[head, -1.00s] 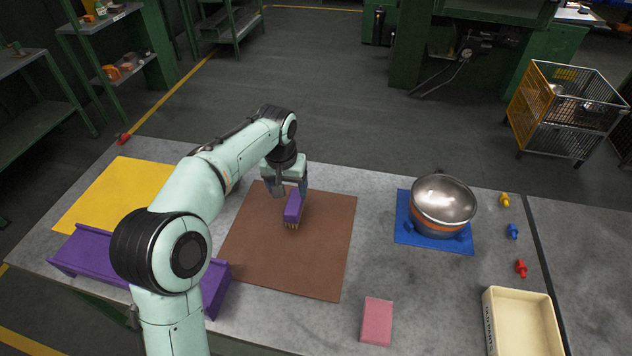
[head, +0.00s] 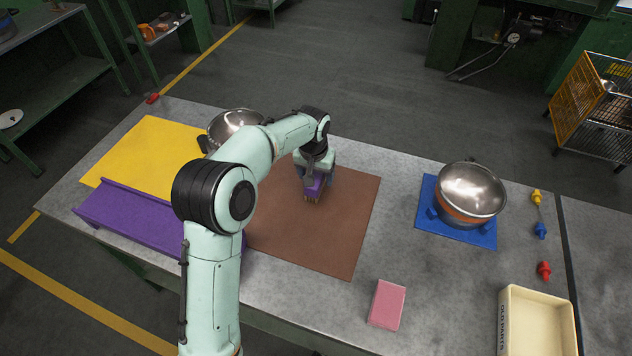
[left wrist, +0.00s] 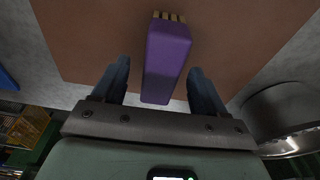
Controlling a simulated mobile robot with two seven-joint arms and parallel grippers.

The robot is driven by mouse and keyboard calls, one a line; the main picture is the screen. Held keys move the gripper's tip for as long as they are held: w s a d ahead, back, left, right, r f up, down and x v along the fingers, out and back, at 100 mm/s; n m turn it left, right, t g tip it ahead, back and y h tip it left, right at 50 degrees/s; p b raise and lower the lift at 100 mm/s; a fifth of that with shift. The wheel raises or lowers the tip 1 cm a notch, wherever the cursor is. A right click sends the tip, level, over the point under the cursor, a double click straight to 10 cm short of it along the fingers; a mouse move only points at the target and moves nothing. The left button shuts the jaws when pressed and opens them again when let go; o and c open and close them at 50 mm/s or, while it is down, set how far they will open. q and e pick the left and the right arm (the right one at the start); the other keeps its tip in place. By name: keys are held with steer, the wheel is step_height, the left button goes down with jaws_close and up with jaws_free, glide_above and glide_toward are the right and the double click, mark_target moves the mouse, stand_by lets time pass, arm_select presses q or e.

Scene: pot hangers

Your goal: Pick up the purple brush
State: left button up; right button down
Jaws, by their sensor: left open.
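The purple brush (head: 313,189), with tan bristles at one end, is on the brown mat (head: 345,235) in the middle of the bench. My left gripper (head: 317,184) is over it from above and hides part of it. In the left wrist view the brush (left wrist: 166,60) lies between the two dark fingers of my open left gripper (left wrist: 160,82). A gap shows on each side, so the fingers do not touch it in this view. My right gripper is not in view.
A steel pot (head: 471,191) stands on a blue mat (head: 427,190) to the right. Another pot (head: 234,122) is behind my arm. A purple rack (head: 130,215), yellow mat (head: 150,155), pink block (head: 387,304) and cream tray (head: 540,325) are around the bench.

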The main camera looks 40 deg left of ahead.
mark_target(316, 175)
arm_select(q)
steer(key=f, duration=0.2)
steer(key=shift+w+a+f, duration=0.15)
steer(key=shift+w+f, duration=0.1)
steer(key=shift+f, duration=0.15)
steer(key=c, duration=1.1)
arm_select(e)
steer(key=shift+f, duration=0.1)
arm_select(q)
steer(key=shift+r, duration=0.1)
